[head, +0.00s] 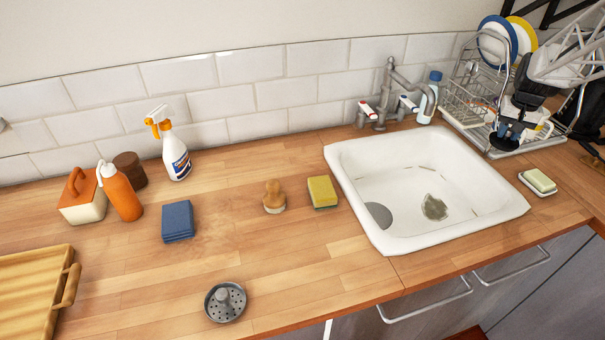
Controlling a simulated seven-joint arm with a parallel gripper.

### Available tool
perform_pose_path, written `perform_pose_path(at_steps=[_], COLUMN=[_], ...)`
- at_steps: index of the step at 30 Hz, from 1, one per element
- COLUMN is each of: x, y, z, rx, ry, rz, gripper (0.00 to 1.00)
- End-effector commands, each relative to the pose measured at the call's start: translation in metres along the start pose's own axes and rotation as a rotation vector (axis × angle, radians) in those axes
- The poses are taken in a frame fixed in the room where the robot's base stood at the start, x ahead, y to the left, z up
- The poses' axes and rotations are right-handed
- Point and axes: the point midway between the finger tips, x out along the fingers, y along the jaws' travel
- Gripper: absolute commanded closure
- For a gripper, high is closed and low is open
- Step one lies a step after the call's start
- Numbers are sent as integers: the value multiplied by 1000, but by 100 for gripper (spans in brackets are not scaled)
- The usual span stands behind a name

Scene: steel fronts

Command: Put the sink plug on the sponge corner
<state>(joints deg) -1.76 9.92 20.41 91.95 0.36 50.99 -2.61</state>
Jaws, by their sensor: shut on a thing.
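My gripper (514,131) is at the upper right, in front of the dish rack. It is shut on a dark, round, flat thing, seemingly the sink plug (503,146), partly hidden by the fingers. The plug is held to the right of the sink. Another yellow-green sponge (322,191) lies on the counter left of the sink. I cannot tell which one marks the sponge corner.
The white sink (340,160) has a faucet (388,90) behind it. The dish rack (465,100) holds plates. A metal strainer (226,302), a wooden brush (274,198), blue cloths (178,221) and bottles are to the left. The front counter is mostly clear.

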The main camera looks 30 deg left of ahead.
Motion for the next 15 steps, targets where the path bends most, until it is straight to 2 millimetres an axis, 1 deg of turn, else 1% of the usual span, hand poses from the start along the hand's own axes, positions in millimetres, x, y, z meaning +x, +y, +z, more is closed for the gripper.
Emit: perform_pose_path(at_steps=[1, 9, 10, 15], x=[-5, -30, -32, -43], y=[5, 28, 28, 7], z=[-2, -10, -11, -14], rx=[12, 73, 72, 22], ry=[2, 5, 5, 4], rz=[2, 9, 9, 3], gripper=[100, 100, 100, 100])
